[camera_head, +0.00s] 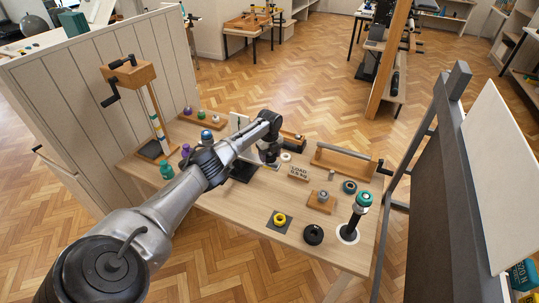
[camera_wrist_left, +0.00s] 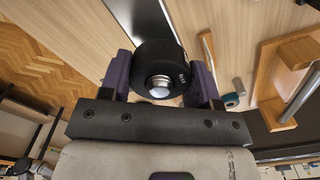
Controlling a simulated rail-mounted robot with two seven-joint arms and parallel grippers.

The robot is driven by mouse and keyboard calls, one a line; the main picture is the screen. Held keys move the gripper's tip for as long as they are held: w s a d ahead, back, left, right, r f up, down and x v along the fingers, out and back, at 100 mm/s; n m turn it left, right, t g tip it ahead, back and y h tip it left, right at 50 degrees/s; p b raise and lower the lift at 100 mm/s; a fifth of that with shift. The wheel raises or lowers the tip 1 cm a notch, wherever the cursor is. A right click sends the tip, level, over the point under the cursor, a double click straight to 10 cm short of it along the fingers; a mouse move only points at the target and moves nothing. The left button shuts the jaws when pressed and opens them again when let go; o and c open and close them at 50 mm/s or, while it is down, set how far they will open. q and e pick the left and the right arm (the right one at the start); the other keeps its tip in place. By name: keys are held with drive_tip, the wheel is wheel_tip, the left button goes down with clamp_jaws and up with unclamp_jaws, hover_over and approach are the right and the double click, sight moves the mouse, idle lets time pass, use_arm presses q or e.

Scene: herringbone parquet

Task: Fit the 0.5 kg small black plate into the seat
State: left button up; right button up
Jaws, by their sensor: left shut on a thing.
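A black round plate (camera_wrist_left: 158,58) sits between the two purple fingers of my left gripper (camera_wrist_left: 162,76) in the left wrist view. The gripper is shut on it, and a silver stud shows at its middle. In the head view my left gripper (camera_head: 268,156) is over the back middle of the table, above a dark stand; the plate is mostly hidden there. A low wooden block with a silver knob (camera_head: 322,198) stands right of the gripper. I cannot tell which fixture is the seat. My right gripper is not in view.
A wooden crank stand (camera_head: 135,82) rises at left.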

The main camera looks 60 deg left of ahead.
use_arm(q)
drive_tip(key=shift+f+b, duration=0.65)
drive_tip(key=shift+f, duration=0.2)
drive_tip(key=o, duration=1.2)
drive_tip(key=shift+o, duration=0.6)
drive_tip(key=shift+f, duration=0.1)
wheel_tip(320, 180, up, 12)
drive_tip(key=p, duration=0.2)
drive_tip(key=shift+r+p, duration=0.2)
drive_tip(key=shift+p, duration=0.15)
drive_tip(key=shift+r, duration=0.8)
drive_tip(key=shift+n, duration=0.3)
